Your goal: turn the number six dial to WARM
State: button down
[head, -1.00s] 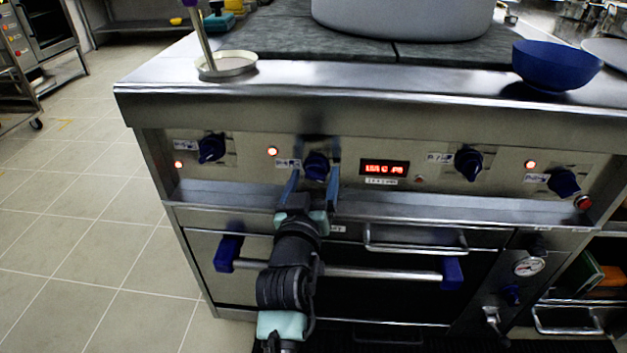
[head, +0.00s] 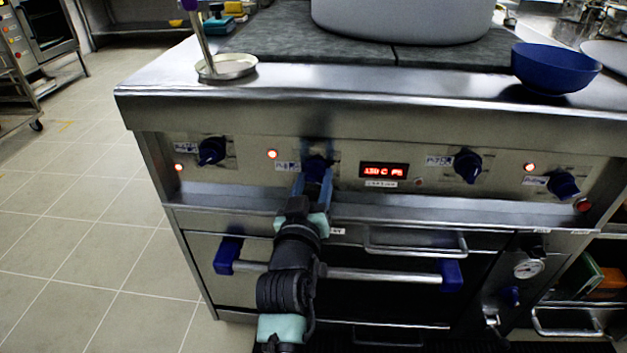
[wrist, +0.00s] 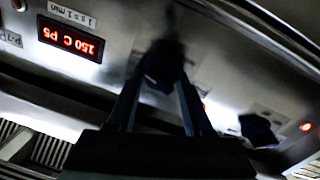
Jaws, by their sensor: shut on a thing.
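A row of dark blue dials lines the front panel of the steel range. My gripper (head: 316,180) is shut on the second dial from the left (head: 317,164). In the wrist view the fingers (wrist: 161,90) close on this dial (wrist: 161,69), which is dark and partly hidden between them. A small label beside it is too blurred to read, so I cannot tell its number or setting. The other dials are the left one (head: 211,151), the right one (head: 467,166) and the far right one (head: 563,184).
A red display (head: 384,171) sits right of the held dial and reads about 150 C. Below are an oven handle (head: 385,274) and a drawer handle (head: 415,249). A blue bowl (head: 553,68), a round dish (head: 228,67) and a large pot (head: 400,18) stand on top.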

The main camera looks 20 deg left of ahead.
jog(key=n+p, duration=0.2)
jog(key=n, duration=0.3)
jog(key=shift+n, duration=0.3)
jog(key=shift+f+n+y+p, duration=0.1)
jog(key=shift+n+y+p, duration=0.35)
jog(key=shift+n, duration=1.95)
jog(key=shift+c, duration=1.6)
grip_release()
jog(key=shift+s, duration=0.15)
jog(key=p+v, duration=0.1)
jog(key=v, duration=1.1)
jog(key=shift+s+f+p, duration=0.25)
jog(key=shift+s+p, duration=0.05)
jog(key=shift+s, duration=0.05)
